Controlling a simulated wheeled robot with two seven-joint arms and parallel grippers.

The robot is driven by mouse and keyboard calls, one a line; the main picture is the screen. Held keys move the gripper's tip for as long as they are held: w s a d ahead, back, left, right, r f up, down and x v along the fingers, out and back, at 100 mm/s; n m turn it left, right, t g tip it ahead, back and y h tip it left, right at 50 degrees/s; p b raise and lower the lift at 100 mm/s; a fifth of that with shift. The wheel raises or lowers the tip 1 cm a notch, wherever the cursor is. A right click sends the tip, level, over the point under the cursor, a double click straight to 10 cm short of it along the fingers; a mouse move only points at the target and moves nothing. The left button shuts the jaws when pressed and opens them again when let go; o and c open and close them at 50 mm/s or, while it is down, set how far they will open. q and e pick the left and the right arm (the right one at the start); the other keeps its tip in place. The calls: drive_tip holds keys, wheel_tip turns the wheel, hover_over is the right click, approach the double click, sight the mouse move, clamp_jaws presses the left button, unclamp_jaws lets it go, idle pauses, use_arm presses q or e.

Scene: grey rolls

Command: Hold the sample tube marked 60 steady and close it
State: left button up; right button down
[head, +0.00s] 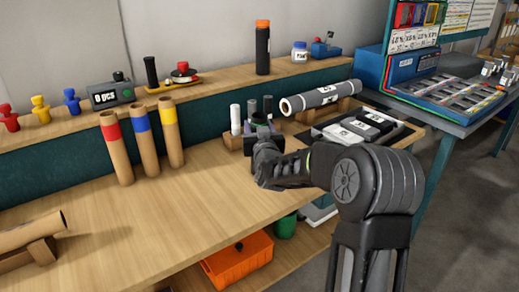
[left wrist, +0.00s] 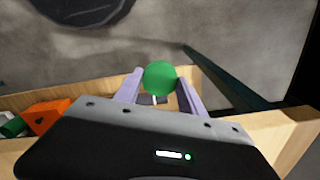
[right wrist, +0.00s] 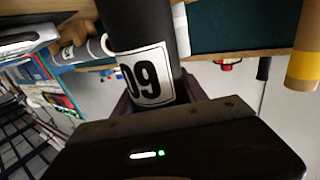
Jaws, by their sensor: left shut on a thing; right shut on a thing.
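The sample tube marked 60 (right wrist: 150,78) is dark with a white label, which reads upside down in the right wrist view. My right gripper (right wrist: 158,92) is shut on it. My left gripper is outside the head view.
Three cardboard tubes with red, blue and yellow bands (head: 143,145) stand on the bench at left. A grey roll (head: 312,98) lies behind the rack on the right. An orange bin (head: 238,262) sits on the shelf below. The bench front centre (head: 195,205) is clear.

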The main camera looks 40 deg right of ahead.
drive_tip(key=shift+r, duration=0.15)
wheel_tip(320, 180, up, 10)
drive_tip(key=p, duration=0.1)
idle(0.6)
idle(0.4)
drive_tip(key=c, duration=1.2)
unclamp_jaws()
clamp_jaws()
drive_tip(key=shift+f, duration=0.2)
